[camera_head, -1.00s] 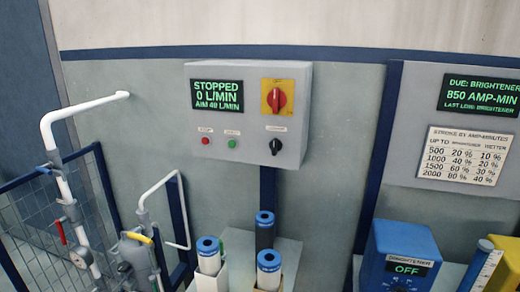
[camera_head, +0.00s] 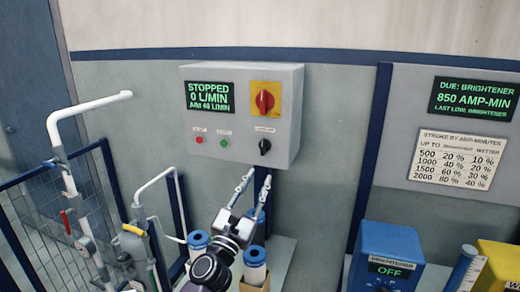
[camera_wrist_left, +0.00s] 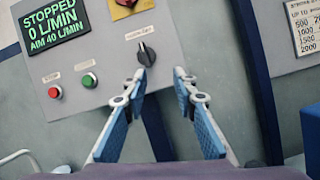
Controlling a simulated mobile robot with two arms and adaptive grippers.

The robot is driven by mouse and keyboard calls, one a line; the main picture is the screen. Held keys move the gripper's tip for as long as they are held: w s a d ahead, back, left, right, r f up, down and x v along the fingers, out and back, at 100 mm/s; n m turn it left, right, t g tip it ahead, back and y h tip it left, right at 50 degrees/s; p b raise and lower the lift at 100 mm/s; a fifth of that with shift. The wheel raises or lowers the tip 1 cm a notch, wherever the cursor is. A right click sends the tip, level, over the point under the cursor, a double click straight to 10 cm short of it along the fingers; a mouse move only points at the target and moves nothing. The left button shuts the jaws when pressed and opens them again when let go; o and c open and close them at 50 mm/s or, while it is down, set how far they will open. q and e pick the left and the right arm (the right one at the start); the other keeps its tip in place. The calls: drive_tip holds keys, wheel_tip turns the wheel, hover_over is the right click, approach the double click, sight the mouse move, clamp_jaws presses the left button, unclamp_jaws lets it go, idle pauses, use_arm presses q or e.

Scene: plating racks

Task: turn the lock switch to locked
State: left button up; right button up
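A grey control box (camera_head: 292,130) on the wall carries a black rotary switch (camera_head: 264,146) at its lower right, under a small label too blurred to read. A red rotary knob (camera_head: 265,101) on a yellow plate sits above it. I cannot tell which position the black switch marks. My left gripper (camera_head: 258,179) is open and empty, its fingers pointing up just below the box. In the left wrist view the black switch (camera_wrist_left: 146,54) lies just beyond the fingertips (camera_wrist_left: 159,76), nearer the left finger, with no clear contact. My right gripper is not in view.
The box display (camera_head: 207,97) reads STOPPED, 0 L/MIN. A red button (camera_head: 199,141) and a green button (camera_head: 224,144) sit left of the switch. Blue-capped white cylinders (camera_head: 255,262) stand below. White pipes (camera_head: 78,112) are at left, a blue BRIGHTENER unit (camera_head: 387,255) at right.

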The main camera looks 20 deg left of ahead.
sight(262, 147)
use_arm(q)
drive_tip(key=w+r+n, duration=0.1)
drive_tip(key=w+r, duration=0.1)
drive_tip(key=w+a+r+n+y+p, duration=0.1)
drive_tip(key=w+r, duration=0.1)
drive_tip(key=w, duration=0.1)
drive_tip(key=w+r+n, duration=0.1)
drive_tip(key=w+r, duration=0.1)
drive_tip(key=w, duration=0.1)
drive_tip(key=shift+a+n+y, duration=0.2)
drive_tip(key=shift+n+y, duration=0.1)
drive_tip(key=shift+n, duration=0.1)
clamp_jaws()
